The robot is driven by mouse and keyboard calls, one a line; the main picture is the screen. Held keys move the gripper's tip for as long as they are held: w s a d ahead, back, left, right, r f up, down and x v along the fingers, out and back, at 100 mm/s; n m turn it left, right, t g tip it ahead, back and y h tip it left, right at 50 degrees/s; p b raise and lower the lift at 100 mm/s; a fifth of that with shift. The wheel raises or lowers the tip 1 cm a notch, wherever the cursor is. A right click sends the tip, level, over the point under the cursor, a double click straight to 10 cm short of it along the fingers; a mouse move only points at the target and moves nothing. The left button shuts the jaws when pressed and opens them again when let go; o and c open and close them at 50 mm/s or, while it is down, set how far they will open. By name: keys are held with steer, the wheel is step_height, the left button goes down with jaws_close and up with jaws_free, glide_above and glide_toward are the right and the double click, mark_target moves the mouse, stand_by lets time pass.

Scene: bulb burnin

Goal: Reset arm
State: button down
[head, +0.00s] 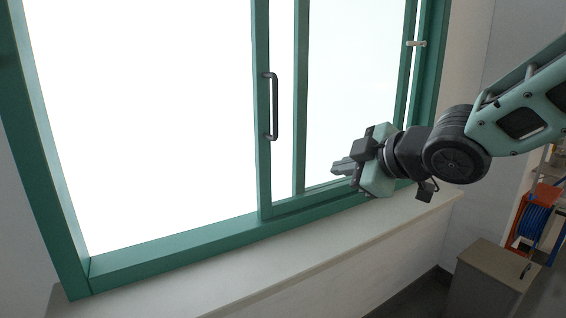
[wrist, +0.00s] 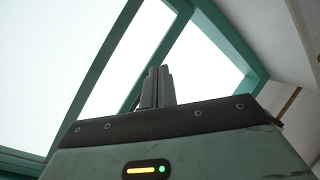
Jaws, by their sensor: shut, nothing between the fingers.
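My gripper (head: 341,166) is in front of the lower right part of a green-framed sliding window (head: 170,243) in the head view, with its fingers pointing left. The fingers are together and hold nothing. In the wrist view my gripper (wrist: 157,73) shows its grey fingers side by side against the bright panes, with the green window frame (wrist: 225,38) behind. My arm reaches in from the right edge of the head view.
A dark vertical handle (head: 272,106) is on the sliding sash, left of my gripper. A small light latch (head: 416,43) is on the right frame. A pale sill (head: 290,262) runs below. A beige cabinet (head: 487,280) and a blue cable reel (head: 533,222) stand at lower right.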

steer(key=s+d+f+m+g+h, duration=0.1)
steer(key=s+f+m+g+h, duration=0.2)
steer(key=s+f, duration=0.4)
steer(key=s+d+f+m+g+h, duration=0.1)
steer(key=s+f+m+g+h, duration=0.2)
steer(key=s, duration=1.8)
step_height(320, 180, down, 6)
steer(key=m+g, duration=0.2)
steer(key=g, duration=0.3)
steer(key=shift+s+d+r+m, duration=0.15)
steer(key=shift+s+r+m, duration=0.1)
steer(key=shift+m, duration=0.15)
